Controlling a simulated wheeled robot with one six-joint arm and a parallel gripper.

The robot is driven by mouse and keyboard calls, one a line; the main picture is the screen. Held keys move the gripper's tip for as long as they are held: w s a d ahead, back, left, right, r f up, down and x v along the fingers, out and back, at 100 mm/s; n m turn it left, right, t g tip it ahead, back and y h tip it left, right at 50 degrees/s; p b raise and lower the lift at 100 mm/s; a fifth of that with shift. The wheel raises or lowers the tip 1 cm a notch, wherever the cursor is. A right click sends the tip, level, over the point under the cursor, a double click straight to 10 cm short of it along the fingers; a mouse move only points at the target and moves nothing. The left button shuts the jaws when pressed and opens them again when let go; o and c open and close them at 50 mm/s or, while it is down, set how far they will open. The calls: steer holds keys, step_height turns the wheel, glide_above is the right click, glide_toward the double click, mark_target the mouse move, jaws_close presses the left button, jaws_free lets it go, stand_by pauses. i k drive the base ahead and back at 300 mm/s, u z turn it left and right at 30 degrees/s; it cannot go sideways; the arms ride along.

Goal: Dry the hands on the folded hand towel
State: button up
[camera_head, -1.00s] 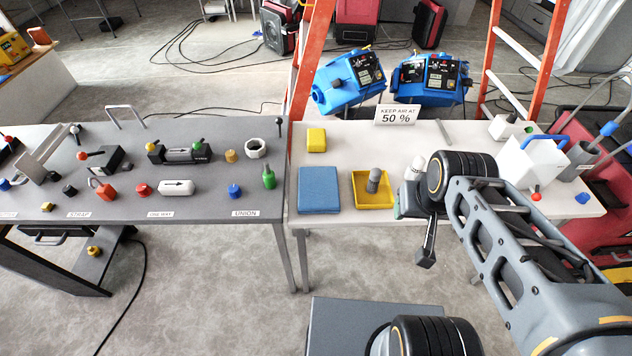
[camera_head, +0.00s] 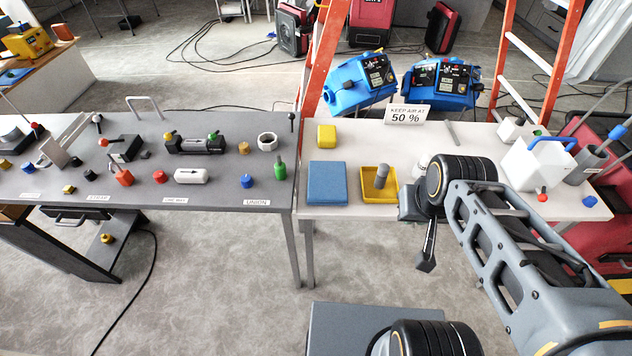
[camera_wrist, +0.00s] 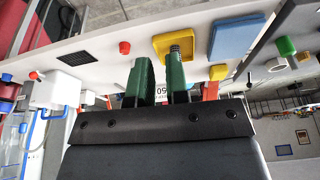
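The folded hand towel (camera_head: 327,183) is a flat blue square on the white table, left of the yellow tray. It also shows in the wrist view (camera_wrist: 232,40), at the upper right and beyond my fingers. My gripper (camera_wrist: 159,62) has two green fingers standing apart, with nothing visible held between them. The towel is clear of the fingers. In the head view my arm reaches in from the right over the table's front edge, and my wrist hides the fingers.
A yellow tray (camera_head: 367,195) with a grey cylinder (camera_head: 381,176) lies right of the towel. A yellow block (camera_head: 327,135) sits behind it. A white item (camera_head: 421,164) is partly hidden by my wrist. A grey table (camera_head: 225,200) with several fittings adjoins at left.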

mark_target(327, 180)
steer(key=u, duration=0.5)
steer(key=k, duration=1.2)
steer(key=u, duration=1.15)
steer(key=i, duration=1.05)
steer(key=z, duration=0.45)
steer(key=i, duration=0.85)
steer(key=z, duration=0.8)
